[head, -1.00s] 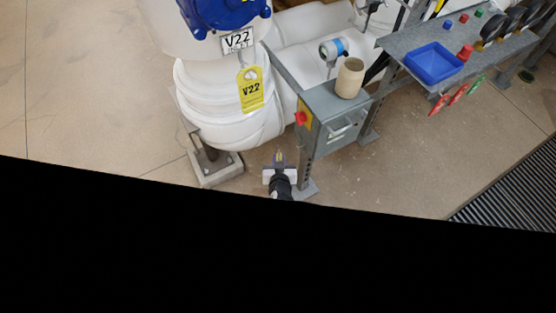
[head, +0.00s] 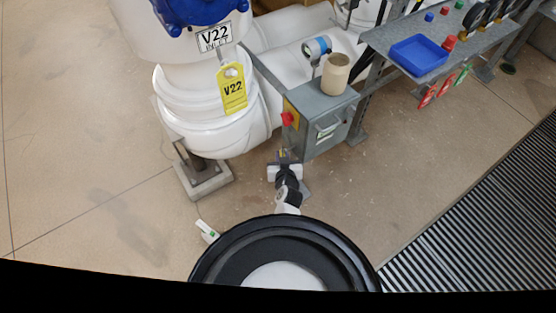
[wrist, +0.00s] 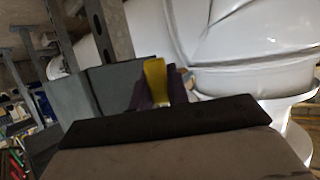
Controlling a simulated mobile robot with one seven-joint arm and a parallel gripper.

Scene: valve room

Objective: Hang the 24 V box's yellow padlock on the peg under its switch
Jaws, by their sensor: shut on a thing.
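The grey switch box (head: 318,128) stands on a post beside the white pipework, with a red switch (head: 287,118) on a yellow plate on its left side. Its lettering is too small to read. My gripper (head: 285,156) is just below the switch side in the head view. In the wrist view, its dark fingers (wrist: 160,90) are shut on a yellow thing, the padlock (wrist: 155,78), which sticks up between them. The padlock's shackle is hidden or too small to make out. I cannot make out the peg under the switch.
A beige cup (head: 335,74) stands on top of the box. A bench with a blue tray (head: 418,55) is at the right. Open floor lies left; a floor grating (head: 480,225) is at lower right.

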